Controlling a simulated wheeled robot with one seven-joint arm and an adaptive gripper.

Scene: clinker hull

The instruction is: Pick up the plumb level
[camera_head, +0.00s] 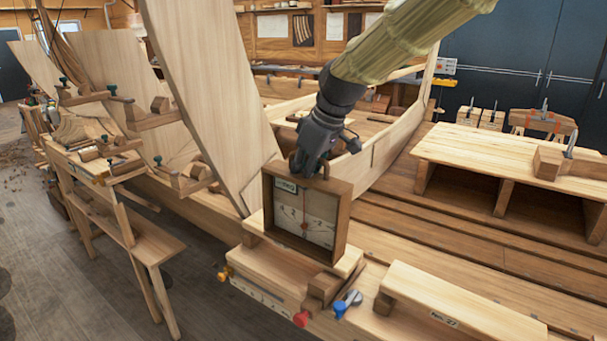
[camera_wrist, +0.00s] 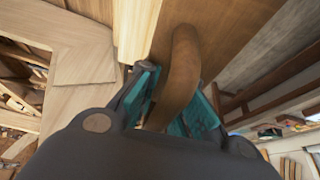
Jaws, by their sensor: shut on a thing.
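The plumb level (camera_head: 305,222) is a square wooden box frame with a pale dial face and a red needle. It stands upright at the front centre of the head view, at a wooden block (camera_head: 270,262); I cannot tell whether it touches the block. My gripper (camera_head: 311,176) is at its top edge. In the wrist view its curved brown wooden handle (camera_wrist: 182,70) passes between the teal fingers of my gripper (camera_wrist: 178,105). The fingers are shut on the handle. My gripper partly hides the handle in the head view.
A large curved plank (camera_head: 215,90) rises just left of the level. A low block (camera_head: 455,305) lies to the right, with red and blue-handled clamps (camera_head: 345,303) between. A wooden bench (camera_head: 520,160) stands at the right. A trestle (camera_head: 130,225) stands at the left.

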